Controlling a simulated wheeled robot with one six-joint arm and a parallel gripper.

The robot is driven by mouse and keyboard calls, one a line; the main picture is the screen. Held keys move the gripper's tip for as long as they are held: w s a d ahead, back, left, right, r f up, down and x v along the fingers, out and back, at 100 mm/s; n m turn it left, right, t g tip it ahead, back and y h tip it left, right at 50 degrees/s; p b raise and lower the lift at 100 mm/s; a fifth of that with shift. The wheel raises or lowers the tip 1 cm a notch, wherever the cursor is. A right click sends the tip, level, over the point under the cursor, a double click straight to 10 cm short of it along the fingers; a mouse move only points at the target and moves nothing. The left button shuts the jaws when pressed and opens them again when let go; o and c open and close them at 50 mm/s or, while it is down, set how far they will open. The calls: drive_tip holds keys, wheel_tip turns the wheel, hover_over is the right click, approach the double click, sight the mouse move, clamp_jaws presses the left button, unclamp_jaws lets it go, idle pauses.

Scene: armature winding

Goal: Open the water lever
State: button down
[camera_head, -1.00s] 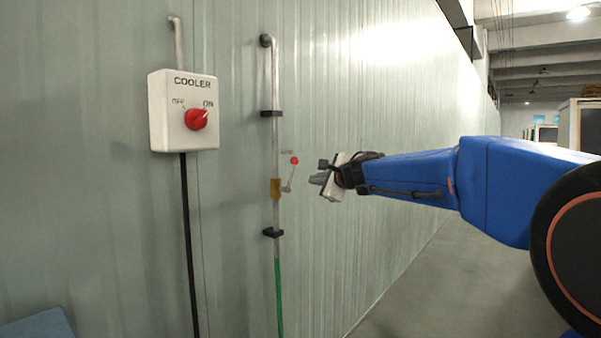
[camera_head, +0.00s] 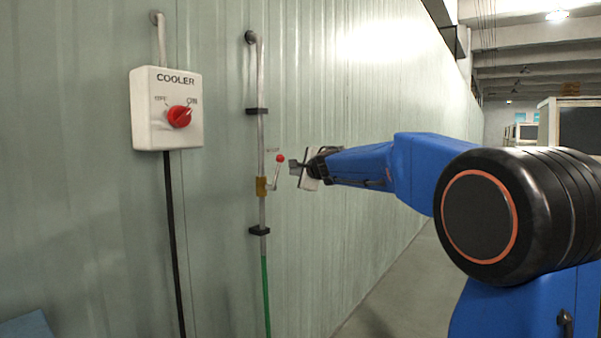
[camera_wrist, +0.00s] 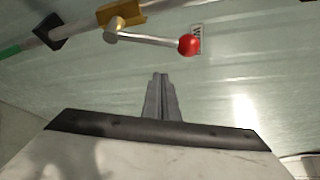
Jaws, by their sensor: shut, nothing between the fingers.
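The water lever (camera_head: 276,172) is a thin grey handle with a red ball on its end, set on a brass valve (camera_head: 262,187) on a vertical pipe. In the head view it tilts up and slightly right from the valve. The wrist view shows the lever (camera_wrist: 150,39) with its red ball beyond my fingertips, next to a small label. My gripper (camera_head: 291,167) is just right of the red ball in the head view. In the wrist view my gripper (camera_wrist: 160,76) has its fingers together and empty, with a visible gap to the lever.
A white cooler box (camera_head: 167,108) with a red knob hangs on the wall left of the pipe. Black clamps hold the pipe (camera_head: 260,131), and a green hose (camera_head: 266,295) runs below it. The floor along the wall (camera_head: 395,290) is clear.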

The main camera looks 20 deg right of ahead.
drive_tip(key=shift+s+a+r, duration=0.15)
drive_tip(key=shift+a+r, duration=0.05)
drive_tip(key=shift+a, duration=0.4)
drive_tip(key=shift+s+a+r, duration=0.15)
drive_tip(key=shift+a+r, duration=0.1)
drive_tip(key=shift+a, duration=0.3)
drive_tip(key=shift+s+a+r, duration=0.15)
drive_tip(key=shift+a+r, duration=0.05)
drive_tip(key=shift+a, duration=0.4)
